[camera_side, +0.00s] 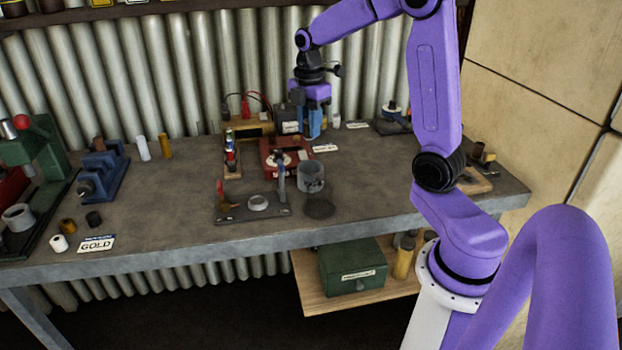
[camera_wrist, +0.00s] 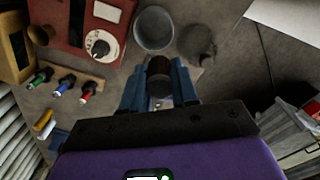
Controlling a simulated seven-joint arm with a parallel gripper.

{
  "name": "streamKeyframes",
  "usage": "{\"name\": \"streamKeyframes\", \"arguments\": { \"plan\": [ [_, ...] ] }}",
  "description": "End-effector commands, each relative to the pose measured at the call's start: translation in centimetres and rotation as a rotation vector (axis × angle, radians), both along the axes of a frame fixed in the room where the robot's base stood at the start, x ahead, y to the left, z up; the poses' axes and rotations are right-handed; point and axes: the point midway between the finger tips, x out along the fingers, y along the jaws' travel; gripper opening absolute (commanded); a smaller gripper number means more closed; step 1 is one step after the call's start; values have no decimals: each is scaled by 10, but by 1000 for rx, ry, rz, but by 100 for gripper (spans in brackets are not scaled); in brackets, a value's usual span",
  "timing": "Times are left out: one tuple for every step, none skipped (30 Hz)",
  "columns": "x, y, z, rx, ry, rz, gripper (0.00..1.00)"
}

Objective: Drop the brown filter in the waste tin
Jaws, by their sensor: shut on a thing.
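My gripper (camera_wrist: 159,88) is shut on the brown filter (camera_wrist: 159,75), a short dark brown cylinder held between the two blue fingers. In the side view my gripper (camera_side: 312,132) hangs above the back of the bench, and I cannot make out the filter there. The waste tin, a grey open round can (camera_side: 311,180), stands upright on the bench in front of my gripper. It also shows in the wrist view (camera_wrist: 153,28), just beyond the filter and apart from it. Its inside looks empty.
A dark round disc (camera_side: 319,208) lies in front of the tin. A red box with a dial (camera_side: 270,150) and a rack of coloured pieces (camera_side: 232,160) stand left of my gripper. A metal stand plate (camera_side: 238,213) lies front left. Bare bench lies right of the tin.

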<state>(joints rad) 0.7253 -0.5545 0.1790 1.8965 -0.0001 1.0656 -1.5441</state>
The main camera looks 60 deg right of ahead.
Motion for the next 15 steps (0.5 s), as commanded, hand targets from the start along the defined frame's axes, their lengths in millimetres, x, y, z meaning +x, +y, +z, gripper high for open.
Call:
{"name": "streamKeyframes", "arguments": {
  "plan": [
    [2, -12, 0, 0, 1, -4, 0],
    [3, -17, 0, 0, 1, -3, 0],
    [4, -23, 0, 0, 2, -3, 0],
    [5, -26, 0, 0, 2, -2, 0],
    [5, -29, 0, 0, 2, -1, 0],
    [6, -31, 0, 0, 1, 0, 0],
    [6, -33, -1, 0, 1, 1, 0],
    [6, -33, -3, 0, 2, 1, 0],
    [6, -34, -5, 0, 2, 1, 0],
    [6, -34, -7, 0, 2, 2, 0],
    [6, -34, -10, 1, 3, 2, 0],
    [6, -33, -14, 1, 5, 2, 0],
    [6, -33, -17, 1, 4, 2, 0],
    [6, -33, -20, 1, 3, 2, 0],
    [6, -33, -25, 1, 4, 2, 0]
  ]
}}
